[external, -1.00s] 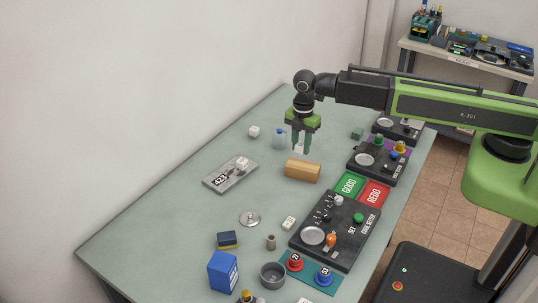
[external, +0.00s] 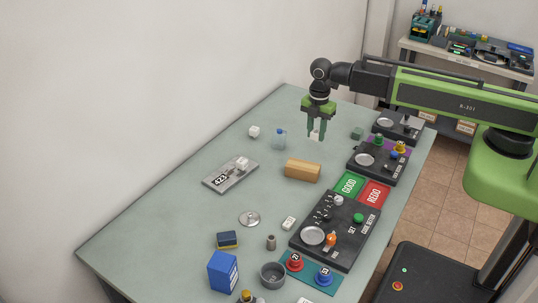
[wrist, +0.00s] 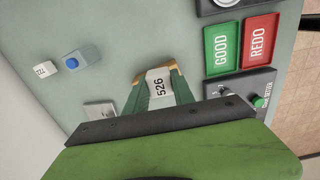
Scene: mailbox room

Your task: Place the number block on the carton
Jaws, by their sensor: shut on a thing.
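My gripper (external: 316,137) is shut on a white number block (wrist: 159,83) marked 526. In the external view only a bit of the block shows pale between the fingers, held above the table. The tan carton (external: 303,170) lies on the table, below and slightly left of my gripper in the external view. In the wrist view the carton (wrist: 143,73) is mostly hidden behind the block and fingers. The external view suggests the block is apart from the carton.
A grey plate (external: 218,181) holds another white cube. Green GOOD (external: 348,186) and red REDO (external: 374,194) pads and a dark control panel (external: 335,247) lie to the right.

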